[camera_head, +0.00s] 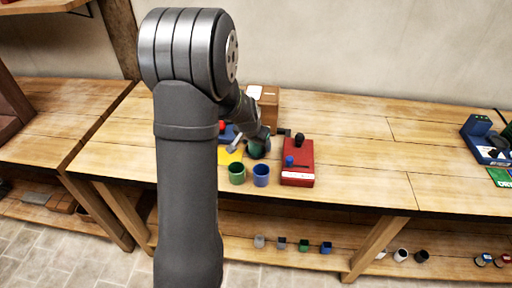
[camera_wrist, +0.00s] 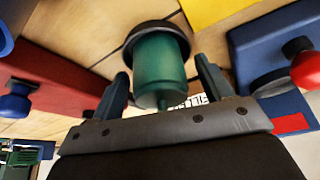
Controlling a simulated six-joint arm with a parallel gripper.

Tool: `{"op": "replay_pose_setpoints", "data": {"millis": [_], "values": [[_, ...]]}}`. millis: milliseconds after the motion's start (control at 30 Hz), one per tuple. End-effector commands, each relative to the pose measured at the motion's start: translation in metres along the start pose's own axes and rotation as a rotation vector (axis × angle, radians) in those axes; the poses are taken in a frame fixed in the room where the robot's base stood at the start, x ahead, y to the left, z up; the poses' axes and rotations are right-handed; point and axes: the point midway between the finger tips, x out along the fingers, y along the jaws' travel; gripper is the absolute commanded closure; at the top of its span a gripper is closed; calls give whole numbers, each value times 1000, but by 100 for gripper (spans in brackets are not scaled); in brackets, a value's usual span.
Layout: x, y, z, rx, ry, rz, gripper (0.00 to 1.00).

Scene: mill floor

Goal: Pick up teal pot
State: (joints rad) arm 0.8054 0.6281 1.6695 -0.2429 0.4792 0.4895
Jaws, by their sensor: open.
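The teal pot (camera_wrist: 158,68) is a teal cylinder with a wide dark rim at its far end in the wrist view. It lies between the two fingers of my gripper (camera_wrist: 161,72), with a finger on each side. The fingers are open, and a gap shows beside the pot, at least on the right. In the head view the teal pot (camera_head: 258,150) shows partly under my gripper (camera_head: 258,139) on the workbench, and my wrist hides the rest.
A green cup (camera_head: 237,174) and a blue cup (camera_head: 261,176) stand in front, near the bench edge. A red box (camera_head: 298,168) with knobs is close on the right. A yellow sheet (camera_head: 230,156) lies left; a cardboard box (camera_head: 268,108) stands behind.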

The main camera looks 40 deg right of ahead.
Motion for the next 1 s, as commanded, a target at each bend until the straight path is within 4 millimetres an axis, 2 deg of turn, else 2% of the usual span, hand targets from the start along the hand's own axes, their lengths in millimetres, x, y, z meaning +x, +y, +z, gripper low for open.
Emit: {"op": "replay_pose_setpoints", "data": {"millis": [133, 167, 400, 467, 500, 767, 1000], "values": [[0, 0, 0, 0, 1, 0, 28], [0, 0, 0, 0, 1, 0, 32], [0, 0, 0, 0, 0, 0, 79], [0, 0, 0, 0, 0, 0, 91], [-1, 0, -1, 1, 2, -1, 93], [-2, 0, -2, 1, 3, -1, 93], [-20, 0, -10, 1, 5, -1, 93]]}}
